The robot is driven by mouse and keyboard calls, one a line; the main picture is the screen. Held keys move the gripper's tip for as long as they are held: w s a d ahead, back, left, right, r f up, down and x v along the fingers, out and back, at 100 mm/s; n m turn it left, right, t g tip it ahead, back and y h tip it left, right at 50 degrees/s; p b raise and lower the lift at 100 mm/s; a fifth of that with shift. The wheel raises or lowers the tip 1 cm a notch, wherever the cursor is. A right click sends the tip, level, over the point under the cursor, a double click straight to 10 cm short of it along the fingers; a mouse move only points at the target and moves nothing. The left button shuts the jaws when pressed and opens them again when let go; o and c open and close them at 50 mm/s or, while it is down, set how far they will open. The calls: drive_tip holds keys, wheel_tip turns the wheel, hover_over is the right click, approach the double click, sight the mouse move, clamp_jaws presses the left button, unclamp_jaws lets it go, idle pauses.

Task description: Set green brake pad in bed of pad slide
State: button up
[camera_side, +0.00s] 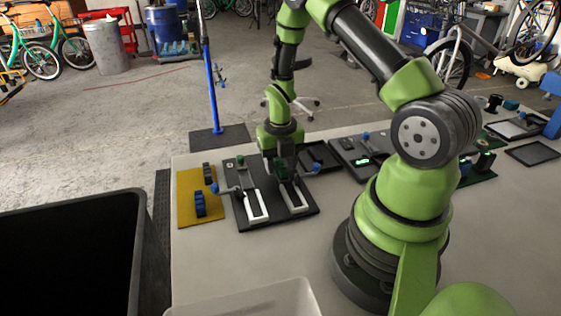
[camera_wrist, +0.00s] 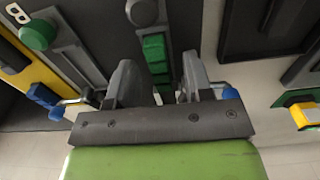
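The green brake pad (camera_wrist: 154,48) shows in the wrist view as a bright green segmented strip in a grey channel, the pad slide (camera_wrist: 168,30). My gripper (camera_wrist: 157,64) has its two fingers apart, one on each side of the pad, with gaps between. The pad's near end is darker and partly hidden by my gripper. In the side view, my gripper (camera_side: 282,176) points down over the far end of the right slide on the dark plate (camera_side: 275,221). Whether the pad sits fully in the bed is unclear.
A second slide with a green knob (camera_wrist: 38,35) is at left, beside a yellow mat (camera_side: 186,207) with blue pads (camera_side: 200,204). Blue-ended levers (camera_side: 316,168) flank the slides. Dark trays (camera_side: 319,155) lie at right. A large black bin (camera_side: 75,250) stands front left.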

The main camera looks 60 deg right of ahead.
drive_tip(key=a+r+m+t, duration=0.3)
drive_tip(key=r+m, duration=0.5)
drive_tip(key=r, duration=1)
drive_tip(key=s+a+r+m+t+y, duration=0.1)
drive_tip(key=s+a+r+m, duration=0.4)
drive_tip(key=m, duration=0.6)
drive_tip(key=s+a+r+m+t+y, duration=0.1)
drive_tip(key=s+a+r+m+t, duration=0.2)
drive_tip(key=m, duration=0.9)
drive_tip(key=s+a+r, duration=0.3)
drive_tip(key=s+a, duration=0.1)
drive_tip(key=a, duration=0.1)
